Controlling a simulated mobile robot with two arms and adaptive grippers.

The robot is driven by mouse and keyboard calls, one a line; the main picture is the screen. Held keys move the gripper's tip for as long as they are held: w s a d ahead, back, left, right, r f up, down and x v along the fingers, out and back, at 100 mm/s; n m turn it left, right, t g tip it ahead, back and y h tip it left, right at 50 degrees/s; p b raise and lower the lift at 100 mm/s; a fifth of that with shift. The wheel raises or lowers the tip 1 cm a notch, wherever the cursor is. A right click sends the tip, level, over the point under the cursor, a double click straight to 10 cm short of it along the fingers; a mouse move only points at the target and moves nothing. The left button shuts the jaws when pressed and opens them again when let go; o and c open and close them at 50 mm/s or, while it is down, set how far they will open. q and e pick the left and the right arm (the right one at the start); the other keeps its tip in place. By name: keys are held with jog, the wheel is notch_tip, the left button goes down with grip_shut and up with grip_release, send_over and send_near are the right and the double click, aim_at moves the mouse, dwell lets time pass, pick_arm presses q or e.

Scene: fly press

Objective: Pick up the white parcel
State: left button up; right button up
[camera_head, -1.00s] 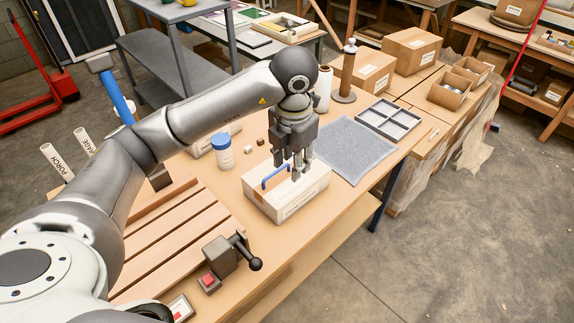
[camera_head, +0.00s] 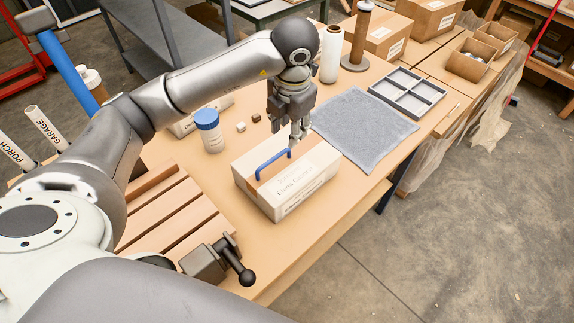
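The white parcel (camera_head: 290,188) is a pale box with brown tape, printed lettering and a blue carry handle (camera_head: 273,163) on top. It lies on the wooden workbench in the middle of the view. My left gripper (camera_head: 298,137) points down at the parcel's far side, just beyond the right end of the handle. It does not hold the handle. Its fingers are close together and partly overlap, so how far they are open is unclear. Whether the fingertips touch the parcel cannot be told. My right gripper is not in view.
A white jar with a blue lid (camera_head: 209,130) and two small cubes stand left behind the parcel. A grey mat (camera_head: 365,128) and a divided grey tray (camera_head: 407,92) lie to the right. A black-knobbed lever device (camera_head: 212,262) stands in front.

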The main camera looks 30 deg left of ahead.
aim_at(286, 149)
pick_arm(q)
notch_tip(286, 149, down, 3)
jog(key=shift+s+a+r+p, duration=0.1)
jog(key=shift+p, duration=0.2)
jog(key=f+p, duration=0.1)
jog(key=f, duration=0.2)
jog(key=f+p, duration=0.1)
jog(key=shift+w+a+f+p, duration=0.2)
jog(key=shift+a+f+p, duration=0.1)
jog(key=shift+a+f, duration=0.1)
jog(key=shift+w+f, duration=0.1)
jog(key=shift+f, duration=0.25)
jog(key=shift+c, duration=0.4)
grip_shut()
jog(key=shift+r, duration=0.15)
